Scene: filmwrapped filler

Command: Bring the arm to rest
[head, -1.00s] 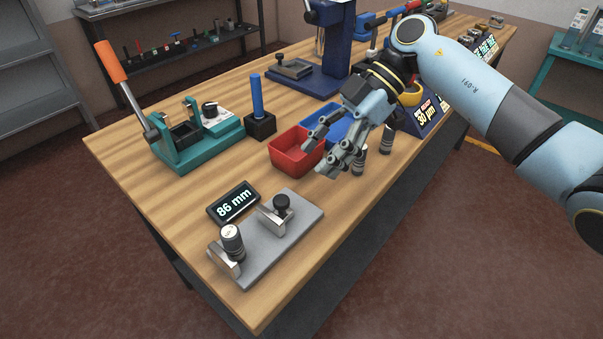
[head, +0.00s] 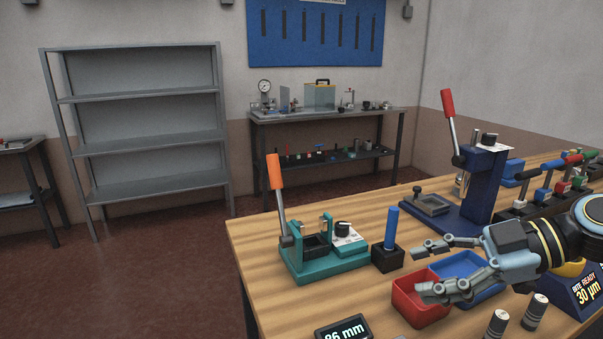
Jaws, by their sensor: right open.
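My right gripper (head: 432,268) comes in from the right side of the head view. Its fingers are spread open and empty, above the red bin (head: 421,301) and the blue bin (head: 466,268). Part of both bins is hidden behind the fingers and wrist. My left gripper does not show.
The wooden bench (head: 262,240) carries a teal fixture (head: 325,261) with an orange lever, a blue rod in a black block (head: 388,258), a blue lever press (head: 478,190) and dark cylinders (head: 497,325). Grey shelves (head: 145,140) stand behind. Open floor lies at left.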

